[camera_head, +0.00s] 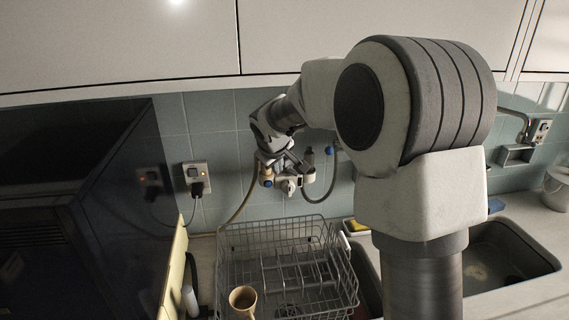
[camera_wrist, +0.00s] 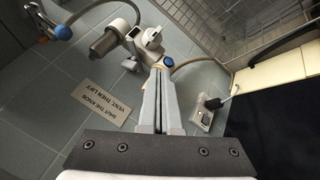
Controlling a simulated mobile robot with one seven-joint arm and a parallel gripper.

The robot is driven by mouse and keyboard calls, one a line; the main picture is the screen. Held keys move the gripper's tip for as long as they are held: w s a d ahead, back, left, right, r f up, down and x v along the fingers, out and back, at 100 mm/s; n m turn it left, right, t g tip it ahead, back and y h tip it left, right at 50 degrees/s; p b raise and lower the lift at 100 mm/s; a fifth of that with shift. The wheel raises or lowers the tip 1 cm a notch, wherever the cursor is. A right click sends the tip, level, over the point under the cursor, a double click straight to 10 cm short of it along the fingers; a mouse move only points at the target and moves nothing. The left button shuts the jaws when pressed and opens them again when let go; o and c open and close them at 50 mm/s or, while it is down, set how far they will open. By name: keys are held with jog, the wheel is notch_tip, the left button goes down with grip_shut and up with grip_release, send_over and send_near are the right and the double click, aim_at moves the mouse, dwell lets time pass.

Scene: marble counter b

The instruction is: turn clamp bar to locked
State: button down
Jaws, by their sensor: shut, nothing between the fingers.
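A pale wall fixture (camera_head: 293,184) with hoses and blue knobs hangs on the tiled wall. The wrist view shows it past my fingertips, with a grey cylinder (camera_wrist: 104,41) on its left. A short pale piece with a dark slot (camera_wrist: 151,40) on its front may be the clamp bar; I cannot tell its lock position. My gripper (camera_wrist: 161,70) is shut and empty, its fingers pointing at the fixture. The tips appear at or just in front of its lower part; contact is unclear. In the head view my gripper (camera_head: 283,167) partly covers the fixture.
A wall socket with a plug (camera_head: 197,177) is left; a sink (camera_head: 505,255) is right.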

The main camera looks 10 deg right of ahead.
aim_at(288, 165)
jog(key=w+d+f+p, duration=0.1)
jog(key=w+f, duration=0.1)
jog(key=w+d+f+p, duration=0.1)
jog(key=w+f, duration=0.2)
jog(key=w+d+f+p, duration=0.1)
jog(key=w+d+f, duration=0.1)
jog(key=w, duration=0.1)
jog(key=shift+w+f, duration=0.15)
jog(key=shift+f, duration=0.15)
jog(key=shift+w+d, duration=0.2)
jog(key=shift+d, duration=0.1)
